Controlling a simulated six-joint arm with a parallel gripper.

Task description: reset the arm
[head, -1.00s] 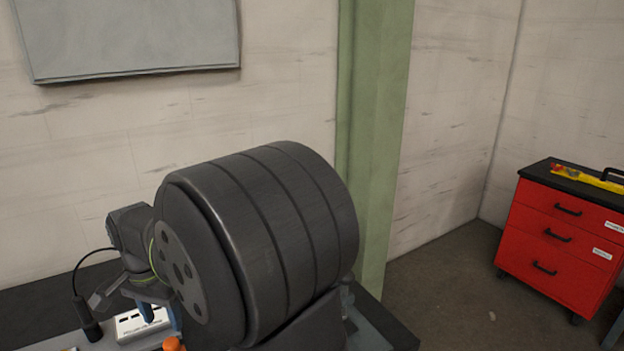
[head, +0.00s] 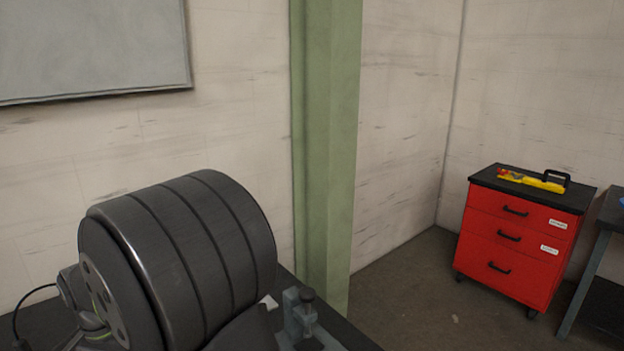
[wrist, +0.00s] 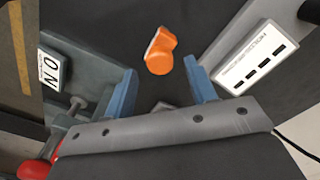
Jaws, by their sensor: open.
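My gripper (wrist: 162,90) shows in the wrist view with its two blue fingers spread apart. Nothing is between the fingertips. A small orange piece (wrist: 160,52) lies on the dark surface just beyond the fingers, apart from them. In the head view my dark arm fills the lower left, and the gripper fingers are out of the picture.
In the wrist view, a white box with black slots (wrist: 250,58) is right of the fingers; a labelled grey fixture (wrist: 75,77) and red knob (wrist: 38,168) are left. In the head view, a grey fixture (head: 300,318), green post (head: 325,150) and red drawer cabinet (head: 510,245) stand right.

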